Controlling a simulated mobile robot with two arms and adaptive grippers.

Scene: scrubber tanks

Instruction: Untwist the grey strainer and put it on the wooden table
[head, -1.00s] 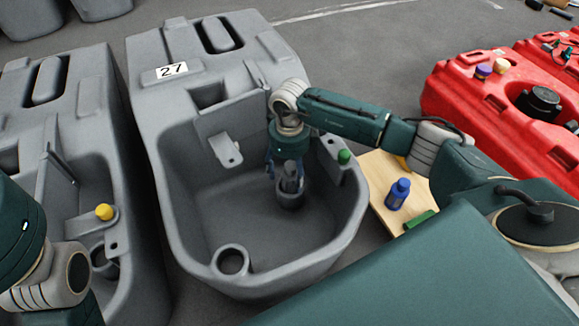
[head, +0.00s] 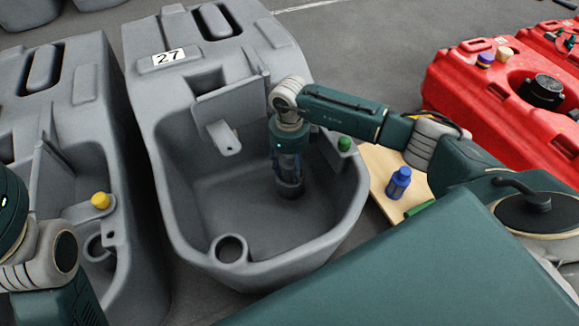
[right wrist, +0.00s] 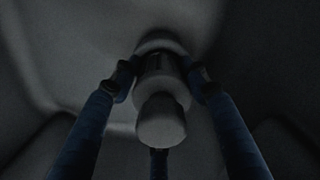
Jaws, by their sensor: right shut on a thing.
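The grey strainer (right wrist: 160,105) stands on the floor of the grey tank numbered 27. In the head view its dark base (head: 290,190) shows below my right gripper (head: 288,172). My right gripper points straight down into the tank and is shut on the strainer. In the right wrist view the blue fingers (right wrist: 160,80) press on the strainer from both sides, with a third finger below. The wooden table (head: 378,165) is right of the tank, partly hidden by my right arm. My left arm shows at the lower left, but its fingers are out of view.
A blue bottle (head: 398,183) and a green object (head: 418,209) are on the wooden table. The tank wall (head: 352,200) stands between the strainer and the table. A green cap (head: 344,144) is on the tank's right ledge. Red tanks (head: 465,100) stand at right.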

